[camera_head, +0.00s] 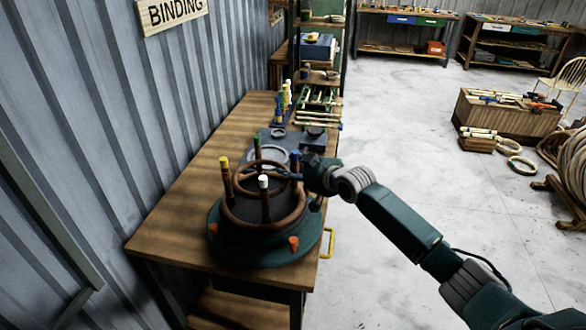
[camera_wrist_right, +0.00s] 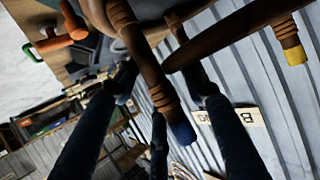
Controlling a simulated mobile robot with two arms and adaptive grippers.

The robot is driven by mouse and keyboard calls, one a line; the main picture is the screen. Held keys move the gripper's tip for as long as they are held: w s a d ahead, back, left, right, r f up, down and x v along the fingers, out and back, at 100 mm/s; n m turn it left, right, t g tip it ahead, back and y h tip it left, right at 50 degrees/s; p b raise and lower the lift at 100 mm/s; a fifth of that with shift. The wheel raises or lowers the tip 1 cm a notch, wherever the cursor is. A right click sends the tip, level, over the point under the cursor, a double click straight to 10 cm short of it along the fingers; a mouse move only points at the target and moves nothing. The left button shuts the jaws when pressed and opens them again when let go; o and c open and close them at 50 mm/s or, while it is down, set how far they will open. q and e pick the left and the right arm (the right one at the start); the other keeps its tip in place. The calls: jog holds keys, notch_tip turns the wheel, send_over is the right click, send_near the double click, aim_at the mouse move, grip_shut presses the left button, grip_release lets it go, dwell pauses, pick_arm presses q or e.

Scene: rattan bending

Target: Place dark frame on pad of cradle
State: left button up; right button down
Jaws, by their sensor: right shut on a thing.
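The dark frame (camera_head: 264,222) is a brown rattan ring with upright legs tipped yellow, green, white and blue. In the head view it is over the round dark green cradle (camera_head: 255,256), with its lower ring close to the top. I cannot tell whether it touches the pad, which the frame largely hides. My right gripper (camera_head: 300,174) is at the frame's right side, by the blue-tipped leg. In the right wrist view that leg (camera_wrist_right: 146,76) runs between my dark fingers, which are shut on the frame. My left gripper is not in view.
The cradle has orange knobs (camera_head: 293,244) on its rim and stands on a wooden bench (camera_head: 172,232) against the corrugated wall. Bottles (camera_head: 286,97) and a rack of green and pale rods (camera_head: 318,100) stand farther back.

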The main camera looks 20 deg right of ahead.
jog(key=c, duration=1)
grip_release()
jog(key=shift+r, duration=0.15)
jog(key=shift+s+d, duration=0.15)
jog(key=shift+s, duration=0.25)
jog(key=b+v, duration=0.1)
jog(key=v, duration=1)
jog(key=shift+b, duration=0.4)
jog(key=shift+r, duration=0.15)
